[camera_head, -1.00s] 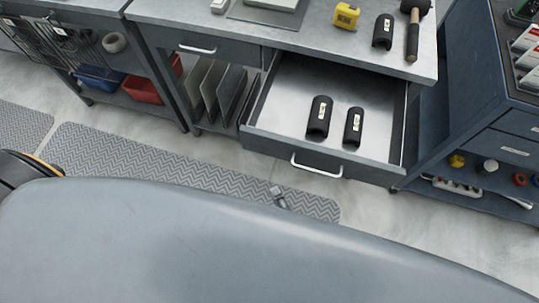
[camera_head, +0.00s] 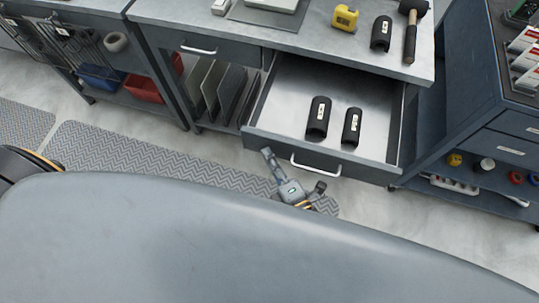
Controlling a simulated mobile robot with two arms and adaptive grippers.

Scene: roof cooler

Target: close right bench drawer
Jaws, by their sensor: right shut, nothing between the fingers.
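The right bench drawer (camera_head: 330,160) is pulled well out from under the bench top. Its inside shows, with two black cylindrical objects (camera_head: 318,117) (camera_head: 352,126) lying in it. A pale bar handle (camera_head: 315,168) is on its front. My right gripper (camera_head: 267,154) is shut and empty. Its tip overlaps the lower edge of the drawer front, left of the handle; I cannot tell whether they touch. My left gripper is not in view.
The bench top (camera_head: 300,38) holds a yellow tape measure (camera_head: 345,17), a black cylinder (camera_head: 381,32) and a hammer (camera_head: 411,35). A closed left drawer (camera_head: 225,50) is beside the open one. A dark cabinet (camera_head: 485,100) stands right. Patterned mats lie on the floor.

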